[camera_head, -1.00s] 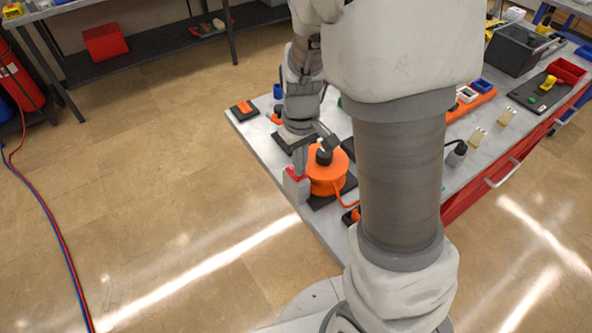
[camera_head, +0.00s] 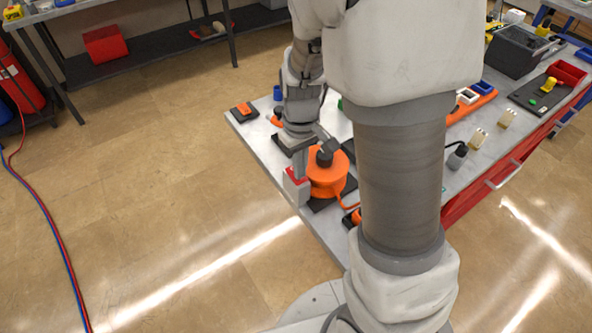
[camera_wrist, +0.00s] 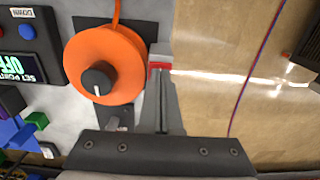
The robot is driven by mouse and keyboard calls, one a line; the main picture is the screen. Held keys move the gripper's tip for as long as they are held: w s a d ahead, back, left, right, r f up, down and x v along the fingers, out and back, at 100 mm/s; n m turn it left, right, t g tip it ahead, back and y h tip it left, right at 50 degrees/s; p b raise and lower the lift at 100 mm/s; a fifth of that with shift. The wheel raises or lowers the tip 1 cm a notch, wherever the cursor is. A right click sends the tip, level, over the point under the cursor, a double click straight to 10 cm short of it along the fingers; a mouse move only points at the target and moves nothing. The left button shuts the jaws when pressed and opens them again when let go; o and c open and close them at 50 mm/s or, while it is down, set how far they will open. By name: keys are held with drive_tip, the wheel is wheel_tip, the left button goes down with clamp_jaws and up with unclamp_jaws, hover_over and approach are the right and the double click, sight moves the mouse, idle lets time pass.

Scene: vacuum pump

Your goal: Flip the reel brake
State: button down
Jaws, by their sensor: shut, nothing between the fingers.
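An orange reel (camera_head: 327,175) with a black knob on top sits on a dark plate at the left edge of the bench. It also shows in the wrist view (camera_wrist: 127,58), with its knob's white mark pointing down the picture. Beside the reel is a small grey box (camera_head: 297,193) with a red part (camera_head: 290,175) on top, which seems to be the reel brake. In the wrist view the red part (camera_wrist: 154,66) shows just beyond my fingertips. My gripper (camera_head: 301,174) is shut and empty, its tips at the red part. Whether they touch it is unclear.
An orange hose (camera_head: 344,197) runs from the reel. A small lever switch (camera_wrist: 113,122) and a panel with a display (camera_wrist: 22,66) lie beside it. My arm hides part of the bench (camera_head: 325,235). Open floor lies left of the bench.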

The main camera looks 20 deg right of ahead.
wheel_tip(320, 180, up, 7)
drive_tip(key=p, duration=0.4)
drive_tip(key=shift+f+p, duration=0.2)
drive_tip(key=shift+p, duration=0.15)
drive_tip(key=s+r+m+t, duration=0.1)
drive_tip(key=s+r+t, duration=0.1)
drive_tip(key=s+r, duration=0.5)
drive_tip(key=s+r+m+t, duration=0.2)
drive_tip(key=s+r, duration=0.5)
drive_tip(key=r, duration=0.4)
drive_tip(key=shift+r+m+t, duration=0.15)
drive_tip(key=shift+m+t, duration=0.15)
drive_tip(key=shift+t, duration=0.5)
